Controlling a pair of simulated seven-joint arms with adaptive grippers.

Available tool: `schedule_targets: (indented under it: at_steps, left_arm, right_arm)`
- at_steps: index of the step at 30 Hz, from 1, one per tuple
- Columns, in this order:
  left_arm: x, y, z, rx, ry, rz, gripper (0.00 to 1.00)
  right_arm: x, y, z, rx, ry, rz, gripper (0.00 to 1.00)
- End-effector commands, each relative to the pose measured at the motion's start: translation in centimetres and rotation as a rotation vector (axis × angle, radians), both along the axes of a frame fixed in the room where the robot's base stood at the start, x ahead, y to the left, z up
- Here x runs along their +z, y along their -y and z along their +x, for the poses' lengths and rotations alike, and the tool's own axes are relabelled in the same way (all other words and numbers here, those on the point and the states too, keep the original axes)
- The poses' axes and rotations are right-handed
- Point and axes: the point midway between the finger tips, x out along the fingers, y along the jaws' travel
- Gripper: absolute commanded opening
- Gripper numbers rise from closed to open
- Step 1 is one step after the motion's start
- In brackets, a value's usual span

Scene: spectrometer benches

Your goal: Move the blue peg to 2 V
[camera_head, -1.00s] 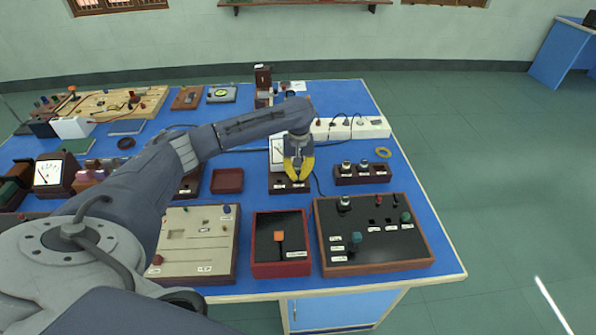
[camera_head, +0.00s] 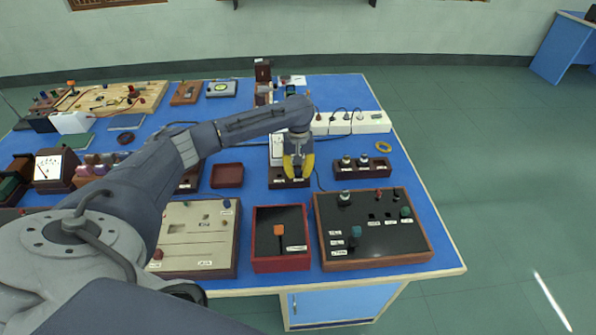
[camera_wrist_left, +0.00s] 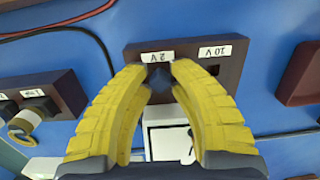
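The blue peg (camera_wrist_left: 160,78) is dark blue and sits between my left fingertips in the left wrist view. It is at the dark brown socket block (camera_wrist_left: 234,86), just beside the upside-down "2 V" label (camera_wrist_left: 157,57). The "10 V" label (camera_wrist_left: 213,51) is to its right, with a dark empty hole under it. My left gripper (camera_head: 299,176) has yellow fingers, pointing down over the block in the head view, where they hide the peg. The fingertips close on the peg's sides. How deep the peg sits in the block cannot be told. My right gripper is not in view.
A meter (camera_head: 277,149) stands behind the block. A two-knob block (camera_head: 361,171) is to its right, and an open brown tray (camera_head: 227,175) to its left. A red-framed switch box (camera_head: 281,262) and a black panel (camera_head: 381,252) stand in front. Cables run behind.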

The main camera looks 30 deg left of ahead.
Motion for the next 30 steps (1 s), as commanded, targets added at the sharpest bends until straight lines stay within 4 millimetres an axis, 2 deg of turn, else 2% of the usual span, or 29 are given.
schedule_targets:
  at_steps: [3, 10, 14, 30]
  left_arm:
    - [0.0, 0.0, 0.0, 0.000, 0.000, 0.000, 0.31]
    - [0.1, 0.0, 0.0, 0.000, 0.000, 0.000, 0.31]
    - [0.9, 0.0, 0.1, 0.000, 0.001, 0.000, 0.31]
    - [9.3, -0.3, 0.6, 0.000, 0.003, 0.001, 0.31]
  right_arm:
    - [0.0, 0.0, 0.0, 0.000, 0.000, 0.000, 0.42]
    - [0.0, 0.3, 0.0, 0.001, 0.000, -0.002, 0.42]
    - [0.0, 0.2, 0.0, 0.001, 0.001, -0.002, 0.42]
    - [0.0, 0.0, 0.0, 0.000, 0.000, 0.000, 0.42]
